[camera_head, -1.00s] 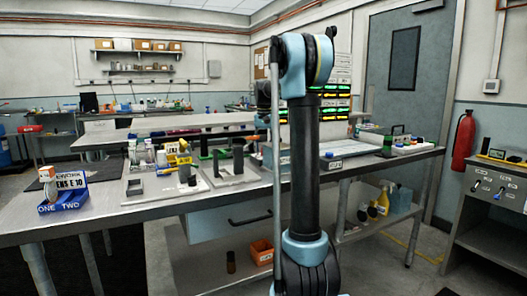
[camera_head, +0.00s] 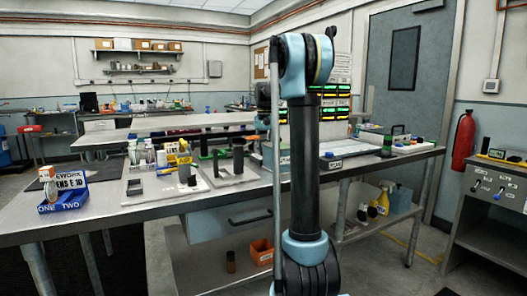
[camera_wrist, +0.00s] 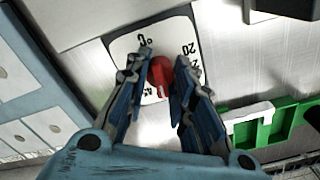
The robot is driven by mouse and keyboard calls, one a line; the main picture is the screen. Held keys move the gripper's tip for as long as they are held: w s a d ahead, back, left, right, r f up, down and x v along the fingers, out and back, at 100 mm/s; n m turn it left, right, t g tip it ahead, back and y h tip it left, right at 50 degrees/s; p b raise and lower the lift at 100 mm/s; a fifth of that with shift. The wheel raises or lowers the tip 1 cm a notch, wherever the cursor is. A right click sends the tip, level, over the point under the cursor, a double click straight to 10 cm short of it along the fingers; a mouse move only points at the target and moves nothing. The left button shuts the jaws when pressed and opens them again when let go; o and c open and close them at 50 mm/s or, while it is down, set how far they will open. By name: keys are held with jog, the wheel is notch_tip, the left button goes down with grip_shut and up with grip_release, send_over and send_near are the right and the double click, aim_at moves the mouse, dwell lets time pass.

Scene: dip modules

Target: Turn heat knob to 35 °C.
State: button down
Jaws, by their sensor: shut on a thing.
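The heat knob (camera_wrist: 161,72) is a small red knob in the wrist view, set on a white dial plate (camera_wrist: 125,45). The plate shows a 0 and a 20, turned over in this view; other marks are partly covered by the fingers. My gripper (camera_wrist: 160,68) has one finger on each side of the knob and is shut on it. I cannot read exactly which mark the knob points to. In the head view my arm stands in front, and the knob and gripper cannot be made out.
In the wrist view a green part (camera_wrist: 265,122) lies right of the gripper, and a pale panel (camera_wrist: 30,110) lies left. In the head view the long bench (camera_head: 120,222) carries a blue box (camera_head: 65,203) and several small fixtures. A dark control unit (camera_head: 490,195) stands far right.

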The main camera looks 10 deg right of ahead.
dwell(0.8)
jog(key=c, duration=1.3)
grip_release()
jog(key=shift+c, duration=0.2)
notch_tip(320, 180, up, 12)
jog(key=shift+w, duration=0.1)
jog(key=shift+c, duration=0.6)
